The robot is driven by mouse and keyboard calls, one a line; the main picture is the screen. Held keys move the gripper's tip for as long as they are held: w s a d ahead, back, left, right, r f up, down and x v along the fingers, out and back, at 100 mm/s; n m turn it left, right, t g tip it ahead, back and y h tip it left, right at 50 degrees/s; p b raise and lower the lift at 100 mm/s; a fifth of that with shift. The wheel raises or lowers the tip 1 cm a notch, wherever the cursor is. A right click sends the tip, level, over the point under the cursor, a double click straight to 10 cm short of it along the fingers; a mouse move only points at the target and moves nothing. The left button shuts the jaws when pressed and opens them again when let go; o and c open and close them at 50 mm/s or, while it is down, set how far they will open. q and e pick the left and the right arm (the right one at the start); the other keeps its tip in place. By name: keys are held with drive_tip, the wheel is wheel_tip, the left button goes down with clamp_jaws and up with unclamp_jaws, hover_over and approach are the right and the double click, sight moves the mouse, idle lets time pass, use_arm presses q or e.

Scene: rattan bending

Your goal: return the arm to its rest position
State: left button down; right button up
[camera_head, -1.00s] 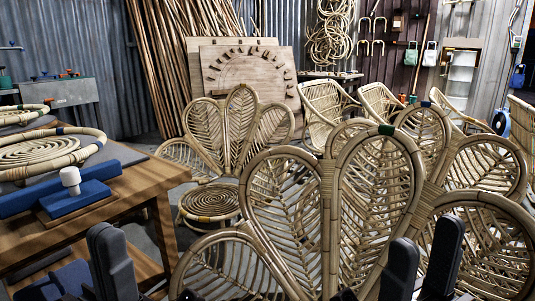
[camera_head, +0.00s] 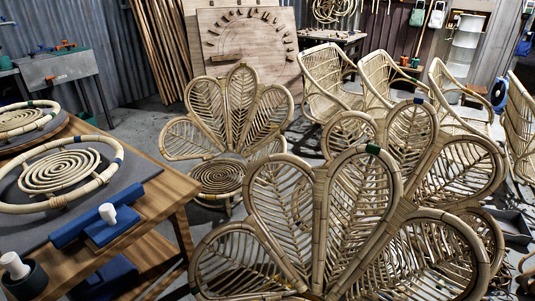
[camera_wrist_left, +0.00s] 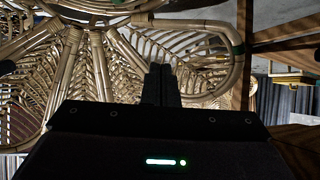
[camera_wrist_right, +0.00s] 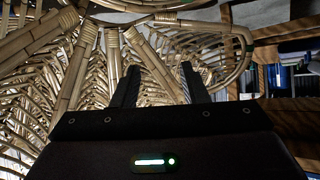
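My left gripper (camera_wrist_left: 161,80) shows in the left wrist view with its two dark fingers together and nothing visible between them. My right gripper (camera_wrist_right: 160,72) shows in the right wrist view with its fingers apart and empty. Neither gripper shows in the head view. A rattan chair with a petal-shaped back (camera_head: 318,215) stands in the front middle of the head view, with a green band on its top. Rattan petal frames also fill the background of the left wrist view (camera_wrist_left: 98,65) and the right wrist view (camera_wrist_right: 75,70).
A wooden workbench (camera_head: 165,215) stands at the left with round rattan coils (camera_head: 62,172) and a blue block with a white knob (camera_head: 108,225). More rattan chairs (camera_head: 325,85) stand behind and right. Some grey floor (camera_head: 140,125) is clear behind the bench.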

use_arm(q)
drive_tip(key=s+a+f+g+y+p, duration=0.1)
drive_tip(key=s+a+f+g+p, duration=0.1)
drive_tip(key=s, duration=0.8)
drive_tip(key=s+a+f+g+y+p, duration=0.1)
drive_tip(key=s+a+g+p, duration=0.3)
drive_tip(key=s, duration=0.6)
drive_tip(key=s+a+f+g+y+p, duration=0.1)
drive_tip(key=s+a+f+g+p, duration=0.1)
drive_tip(key=s, duration=0.8)
drive_tip(key=shift+a+f+n+g+p, duration=0.35)
drive_tip(key=shift+a+f+g, duration=0.3)
drive_tip(key=shift+f, duration=0.3)
use_arm(e)
drive_tip(key=s+d+f+g+h, duration=0.1)
drive_tip(key=s+d+f+g, duration=0.1)
drive_tip(key=s, duration=0.8)
drive_tip(key=s+d+f+g+h, duration=0.1)
drive_tip(key=s+d+g, duration=0.3)
drive_tip(key=s, duration=0.6)
drive_tip(key=s+d+f+g+h, duration=0.1)
drive_tip(key=s+d+f+g, duration=0.2)
drive_tip(key=s, duration=0.7)
drive_tip(key=shift+f+m, duration=0.3)
drive_tip(key=shift+f, duration=0.15)
use_arm(q)
drive_tip(key=shift+d, duration=0.1)
